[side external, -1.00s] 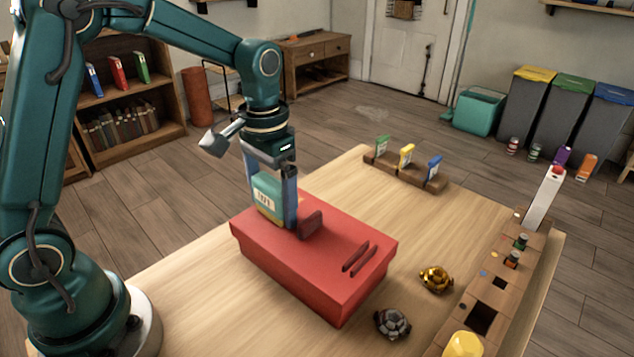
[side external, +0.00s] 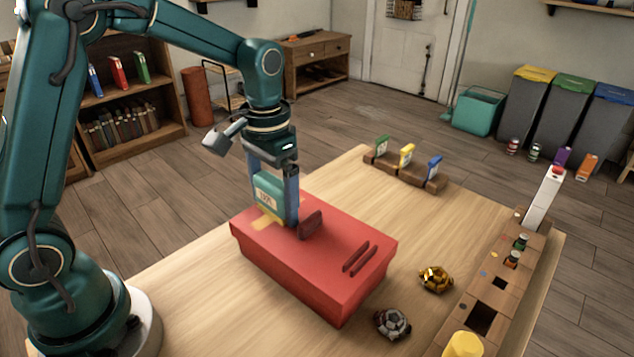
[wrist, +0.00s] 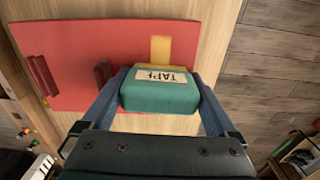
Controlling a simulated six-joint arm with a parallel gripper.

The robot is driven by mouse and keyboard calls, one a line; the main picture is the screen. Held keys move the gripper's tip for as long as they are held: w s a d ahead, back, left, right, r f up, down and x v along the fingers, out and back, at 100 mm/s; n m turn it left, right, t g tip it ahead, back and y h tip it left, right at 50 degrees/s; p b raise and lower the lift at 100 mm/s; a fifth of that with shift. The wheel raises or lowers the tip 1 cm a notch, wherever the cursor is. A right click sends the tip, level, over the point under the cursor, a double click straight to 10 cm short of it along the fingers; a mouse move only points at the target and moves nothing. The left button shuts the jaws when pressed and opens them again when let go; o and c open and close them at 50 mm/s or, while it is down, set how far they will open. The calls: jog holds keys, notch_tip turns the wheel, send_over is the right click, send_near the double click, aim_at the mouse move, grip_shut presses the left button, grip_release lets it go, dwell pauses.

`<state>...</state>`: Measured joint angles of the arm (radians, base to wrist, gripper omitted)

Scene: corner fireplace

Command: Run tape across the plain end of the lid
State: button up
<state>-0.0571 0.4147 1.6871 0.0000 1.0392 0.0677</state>
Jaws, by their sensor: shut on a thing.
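A red box with a red lid (side external: 335,250) sits on the wooden table; the lid also shows in the wrist view (wrist: 70,50). The lid has a dark red handle (side external: 311,224) in its middle and two dark ridges (side external: 359,257) towards one end. My gripper (side external: 272,200) is shut on a teal tape dispenser (wrist: 158,95) labelled "TAPE", over the plain end, beside the handle. A yellow tape strip (wrist: 160,50) lies on that end, running out from the dispenser. The dispenser hides part of the strip, and I cannot tell whether it touches the lid.
A grey turtle figure (side external: 392,323) and a gold one (side external: 435,279) stand near the box. A wooden rack (side external: 485,300) with small items lines the table's right edge. A holder (side external: 404,172) with green, yellow and blue cards stands at the back. Bare table lies between.

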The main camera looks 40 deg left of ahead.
aim_at(302, 195)
jog(key=shift+w+a, duration=0.15)
jog(key=shift+w, duration=2.95)
jog(key=shift+w+r, duration=0.1)
jog(key=shift+r, duration=0.15)
notch_tip(302, 195, up, 8)
jog(key=shift+f, duration=0.25)
jog(key=shift+f, duration=0.2)
